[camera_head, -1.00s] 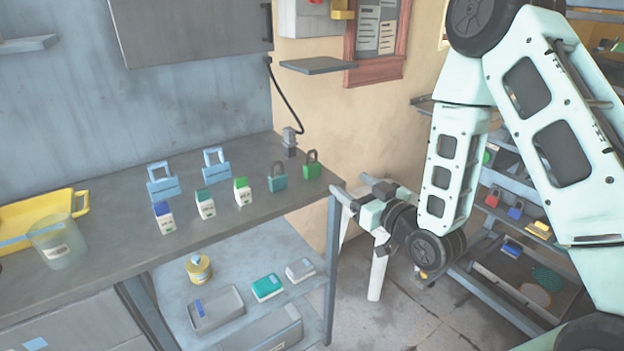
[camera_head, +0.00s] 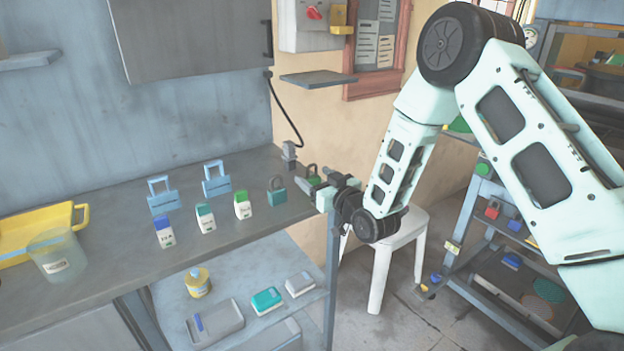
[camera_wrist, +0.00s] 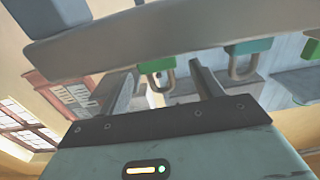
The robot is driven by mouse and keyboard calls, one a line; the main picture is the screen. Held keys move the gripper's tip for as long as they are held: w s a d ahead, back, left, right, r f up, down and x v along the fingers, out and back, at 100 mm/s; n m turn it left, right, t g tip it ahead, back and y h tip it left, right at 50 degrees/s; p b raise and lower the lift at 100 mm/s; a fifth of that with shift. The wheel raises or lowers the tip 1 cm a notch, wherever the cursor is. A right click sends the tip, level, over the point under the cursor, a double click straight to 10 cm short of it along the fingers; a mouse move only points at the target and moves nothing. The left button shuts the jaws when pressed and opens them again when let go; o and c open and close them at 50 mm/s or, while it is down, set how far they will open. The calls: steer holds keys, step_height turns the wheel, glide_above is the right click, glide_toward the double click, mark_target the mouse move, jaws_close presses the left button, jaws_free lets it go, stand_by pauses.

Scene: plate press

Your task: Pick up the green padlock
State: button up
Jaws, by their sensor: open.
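The green padlock (camera_head: 313,179) stands upright near the right end of the workbench, its lower part mostly hidden behind my gripper in the head view. My gripper (camera_head: 313,190) is open and empty at the bench's right end, its fingers pointing toward the padlock. In the wrist view, which is upside down, the green padlock (camera_wrist: 156,67) shows ahead, in the gap between the open fingers (camera_wrist: 163,80). I cannot tell whether the fingers reach around it. A teal padlock (camera_head: 277,197) stands close by to its left; it also shows in the wrist view (camera_wrist: 248,46).
A cable plug (camera_head: 289,155) stands behind the padlocks. A white stool (camera_head: 400,236) is beside the bench.

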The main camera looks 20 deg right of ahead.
steer(key=shift+w+a, duration=0.1)
steer(key=shift+w, duration=0.2)
steer(key=c, duration=1.1)
steer(key=shift+c, duration=0.2)
steer(key=shift+r, duration=0.15)
